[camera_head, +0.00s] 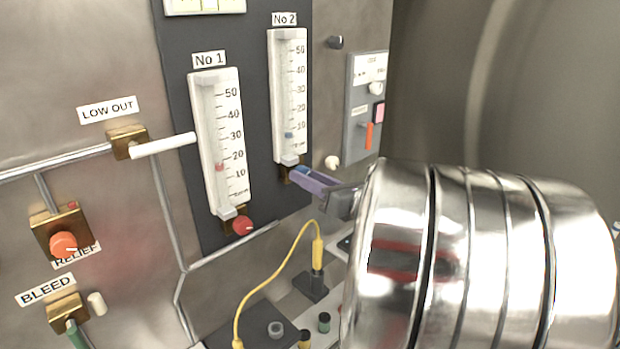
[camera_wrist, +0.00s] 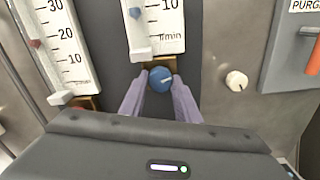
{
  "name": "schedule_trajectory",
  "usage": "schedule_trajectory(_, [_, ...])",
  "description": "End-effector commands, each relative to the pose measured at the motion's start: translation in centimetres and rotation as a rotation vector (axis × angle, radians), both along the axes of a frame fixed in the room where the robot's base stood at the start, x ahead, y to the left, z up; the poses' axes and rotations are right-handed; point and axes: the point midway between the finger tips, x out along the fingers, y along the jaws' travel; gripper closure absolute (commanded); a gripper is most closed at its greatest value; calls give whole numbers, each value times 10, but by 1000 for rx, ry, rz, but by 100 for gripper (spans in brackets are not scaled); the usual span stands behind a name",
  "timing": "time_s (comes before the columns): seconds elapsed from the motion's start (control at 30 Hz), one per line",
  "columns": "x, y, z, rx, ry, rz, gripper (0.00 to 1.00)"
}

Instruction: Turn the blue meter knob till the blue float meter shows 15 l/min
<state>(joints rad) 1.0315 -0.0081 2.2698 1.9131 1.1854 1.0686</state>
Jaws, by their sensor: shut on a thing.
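The No 2 meter (camera_head: 289,95) is a white upright tube with a scale. Its blue float (camera_head: 289,135) sits a little below the 10 mark; the float also shows in the wrist view (camera_wrist: 135,12). The blue knob (camera_wrist: 160,78) is under this meter on a brass block, with a white mark on its face. My gripper (camera_wrist: 160,88) has its two purple fingers on either side of the knob and is shut on it. In the head view my gripper (camera_head: 304,173) reaches the panel below the meter, and its fingers mostly hide the knob.
The No 1 meter (camera_head: 221,140) with a red float and a red knob (camera_head: 242,225) stands to the left. A cream knob (camera_wrist: 237,81) is close on the right. A yellow cable (camera_head: 283,280) loops below my gripper.

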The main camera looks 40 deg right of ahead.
Motion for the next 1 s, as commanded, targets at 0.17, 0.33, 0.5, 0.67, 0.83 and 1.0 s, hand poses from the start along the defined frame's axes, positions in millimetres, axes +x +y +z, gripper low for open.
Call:
schedule_trajectory(0.17, [0,0,-1,54,4,0,93])
schedule_trajectory(0.33, [0,0,-1,72,4,0,93])
schedule_trajectory(0.5, [0,0,-1,72,4,0,93])
schedule_trajectory(0.67, [0,0,-1,71,5,-1,69])
schedule_trajectory(0.83, [0,0,-1,71,3,-1,57])
schedule_trajectory(1.0, [0,0,0,70,2,-1,52])
